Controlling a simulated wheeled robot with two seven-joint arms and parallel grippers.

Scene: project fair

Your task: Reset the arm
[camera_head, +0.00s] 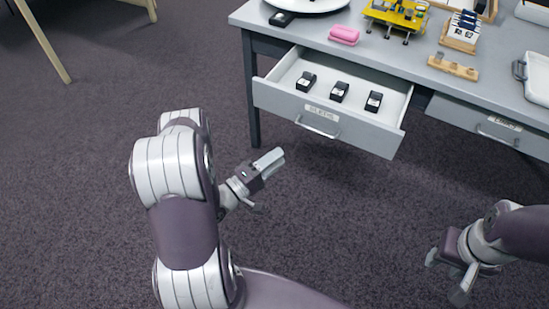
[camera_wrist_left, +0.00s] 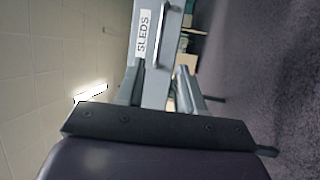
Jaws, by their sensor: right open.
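My left gripper (camera_head: 262,180) is in front of and below the open drawer in the head view, apart from it, with its fingers spread and nothing between them. In the left wrist view my left gripper (camera_wrist_left: 161,85) also shows a gap between its fingers, with the front of the drawer labelled SLEDS (camera_wrist_left: 155,50) beyond. My right gripper (camera_head: 446,276) is at the lower right of the head view, pointing down over the carpet, open and empty.
The grey desk (camera_head: 390,52) has an open drawer (camera_head: 325,112) holding three small black sleds (camera_head: 339,91). A closed drawer (camera_head: 490,127) is to its right. A pink eraser-like block (camera_head: 344,34) and a yellow device (camera_head: 397,14) stand on top.

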